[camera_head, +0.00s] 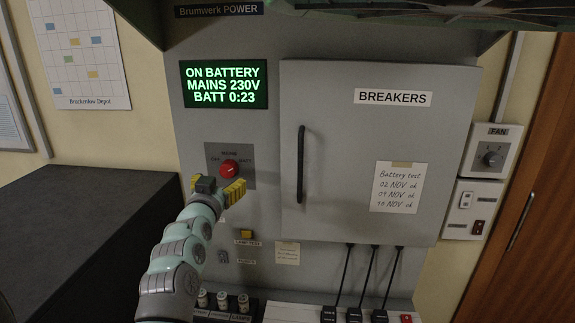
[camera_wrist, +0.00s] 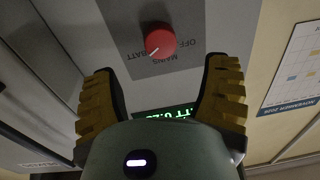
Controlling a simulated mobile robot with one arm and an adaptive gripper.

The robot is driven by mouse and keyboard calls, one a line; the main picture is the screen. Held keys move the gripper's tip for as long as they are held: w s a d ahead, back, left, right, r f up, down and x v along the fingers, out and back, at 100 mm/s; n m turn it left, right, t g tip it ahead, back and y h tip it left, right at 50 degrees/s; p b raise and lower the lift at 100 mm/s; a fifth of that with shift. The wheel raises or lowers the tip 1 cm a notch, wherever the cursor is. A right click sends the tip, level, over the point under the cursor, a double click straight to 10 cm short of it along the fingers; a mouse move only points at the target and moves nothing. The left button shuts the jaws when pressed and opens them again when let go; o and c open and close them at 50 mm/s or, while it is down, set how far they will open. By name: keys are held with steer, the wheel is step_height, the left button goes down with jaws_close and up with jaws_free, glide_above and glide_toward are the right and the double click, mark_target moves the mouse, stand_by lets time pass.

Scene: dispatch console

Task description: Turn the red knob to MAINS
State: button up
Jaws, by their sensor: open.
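The red knob (camera_head: 230,168) sits on a dark plate on the grey console, with OFF, MAINS and BATT printed around it. In the wrist view, which is nearly upside down, the knob (camera_wrist: 160,40) shows a white pointer line aimed at the BATT side. My gripper (camera_head: 216,187) is open just in front of and below the knob. In the wrist view its yellow ribbed fingers (camera_wrist: 161,68) stand wide apart with the knob beyond the tips, between them and untouched. The green display (camera_head: 224,85) reads ON BATTERY, MAINS 230V, BATT 0:23.
The BREAKERS door (camera_head: 345,130), with a dark vertical handle (camera_head: 300,164), is closed right of the knob. A yellow button (camera_head: 246,233) and several small fuses (camera_head: 222,300) are below. A FAN dial (camera_head: 491,158) is at far right. A dark cabinet (camera_head: 80,240) stands left.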

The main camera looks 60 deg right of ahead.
mark_target(227, 171)
steer(key=shift+p+x, duration=0.35)
steer(key=shift+x, duration=1.25)
steer(key=shift+w+d+r, duration=0.1)
steer(key=shift+d, duration=0.3)
steer(key=shift+w+d+f, duration=0.25)
steer(key=shift+d, duration=0.15)
steer(key=shift+b+x, duration=0.55)
steer(key=shift+x, duration=0.35)
steer(key=shift+r, duration=0.15)
steer(key=shift+w+a, duration=0.1)
steer(key=c, duration=1.2)
